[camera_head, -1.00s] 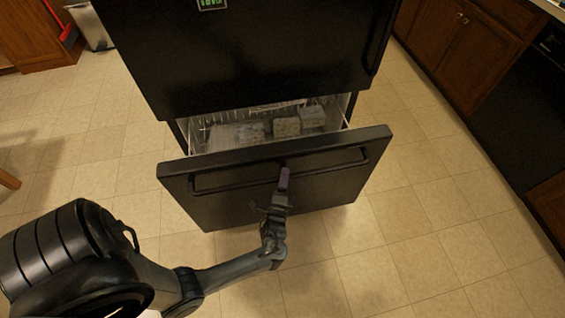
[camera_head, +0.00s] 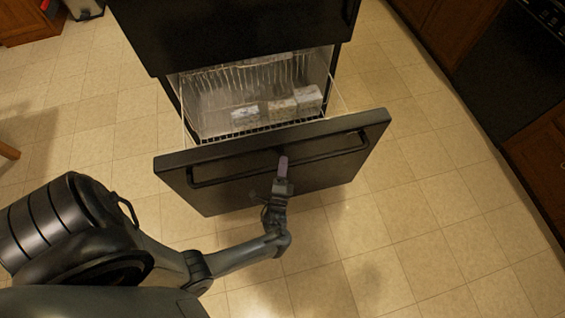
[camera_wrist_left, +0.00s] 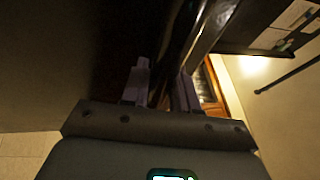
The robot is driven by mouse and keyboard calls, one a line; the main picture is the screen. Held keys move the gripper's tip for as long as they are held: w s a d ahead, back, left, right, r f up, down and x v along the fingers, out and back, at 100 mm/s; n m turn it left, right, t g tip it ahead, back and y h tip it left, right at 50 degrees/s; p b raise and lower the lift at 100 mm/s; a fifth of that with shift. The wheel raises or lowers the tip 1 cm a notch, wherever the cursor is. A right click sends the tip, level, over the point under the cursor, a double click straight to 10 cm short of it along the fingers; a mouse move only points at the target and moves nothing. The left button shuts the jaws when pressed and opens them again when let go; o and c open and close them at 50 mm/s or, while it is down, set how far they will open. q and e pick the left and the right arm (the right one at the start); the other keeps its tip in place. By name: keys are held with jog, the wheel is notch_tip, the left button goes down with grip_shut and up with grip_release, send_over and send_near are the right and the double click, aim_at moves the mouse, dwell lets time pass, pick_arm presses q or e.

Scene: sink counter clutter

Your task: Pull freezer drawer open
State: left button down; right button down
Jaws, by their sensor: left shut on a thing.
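The black freezer drawer (camera_head: 340,177) stands well out from the fridge (camera_head: 235,35) in the head view, with its wire basket showing behind the front. A long black bar handle (camera_head: 225,176) runs across the drawer front. My left gripper (camera_head: 283,163) is shut on the handle near its middle. In the left wrist view the two fingers of my left gripper (camera_wrist_left: 160,88) stand on either side of the dark handle bar (camera_wrist_left: 190,50). My right gripper is not in view.
Several pale packages (camera_head: 282,108) lie in the drawer basket. Wooden cabinets (camera_head: 450,25) and a black appliance (camera_head: 500,85) stand at the right. A bin (camera_head: 84,8) is at the upper left. The tiled floor (camera_head: 400,260) before the drawer is clear.

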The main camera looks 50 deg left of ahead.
pick_arm(q)
jog(key=c, duration=1)
grip_release()
jog(key=shift+a, duration=0.1)
jog(key=shift+o, duration=0.2)
jog(key=shift+s, duration=0.1)
